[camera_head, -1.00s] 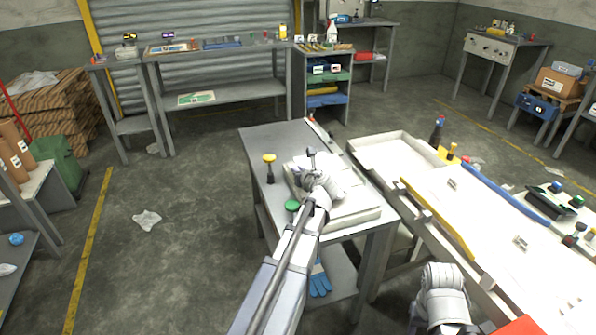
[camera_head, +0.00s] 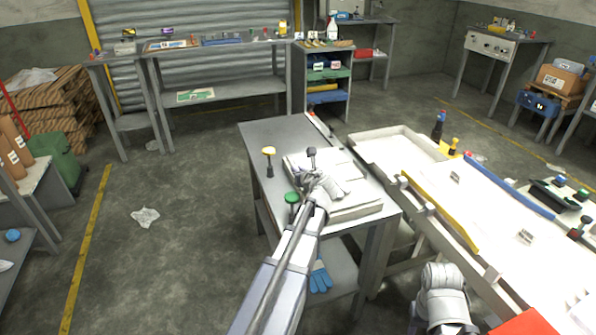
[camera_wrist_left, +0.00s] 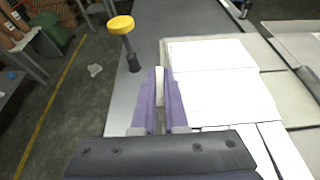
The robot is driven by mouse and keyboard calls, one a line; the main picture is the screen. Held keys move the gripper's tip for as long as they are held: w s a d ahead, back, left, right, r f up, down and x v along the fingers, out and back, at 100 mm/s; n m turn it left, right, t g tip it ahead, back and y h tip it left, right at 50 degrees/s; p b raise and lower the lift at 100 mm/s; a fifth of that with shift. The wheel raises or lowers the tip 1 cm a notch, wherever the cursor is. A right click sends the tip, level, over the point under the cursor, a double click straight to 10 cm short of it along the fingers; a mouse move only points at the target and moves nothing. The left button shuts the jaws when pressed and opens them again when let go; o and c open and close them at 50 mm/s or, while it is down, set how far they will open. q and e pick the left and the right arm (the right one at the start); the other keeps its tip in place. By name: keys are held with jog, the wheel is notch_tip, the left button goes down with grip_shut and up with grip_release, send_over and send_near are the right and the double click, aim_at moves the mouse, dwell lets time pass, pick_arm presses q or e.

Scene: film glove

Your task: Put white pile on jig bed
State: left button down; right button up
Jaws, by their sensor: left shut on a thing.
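The white pile (camera_head: 348,170) of flat sheets lies on a pale block on the grey side table (camera_head: 262,135). It also shows in the left wrist view (camera_wrist_left: 215,95), right of my fingers. My left gripper (camera_head: 322,182) is at the pile; in the left wrist view its purple fingers (camera_wrist_left: 161,92) are closed on a narrow white piece at the pile's left side. Its exact join to the pile is hidden. The jig bed (camera_head: 490,235) is the broad white surface at right, with yellow and blue rails. Part of my right arm shows at lower right; its fingertips do not.
A yellow-topped post (camera_head: 269,158) and a green knob (camera_head: 291,197) stand left of the pile. The yellow rail (camera_head: 440,215) edges the jig bed's near side. A dark bottle (camera_head: 438,127) stands at its far end. The bed's middle is largely clear.

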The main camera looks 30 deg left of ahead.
pick_arm(q)
jog(key=shift+f, duration=0.35)
jog(key=c, duration=0.9)
grip_release()
jog(key=p+v, duration=0.2)
jog(key=v, duration=0.6)
jog(key=shift+p, duration=0.3)
jog(key=shift+w, duration=0.1)
jog(key=shift+a, duration=0.1)
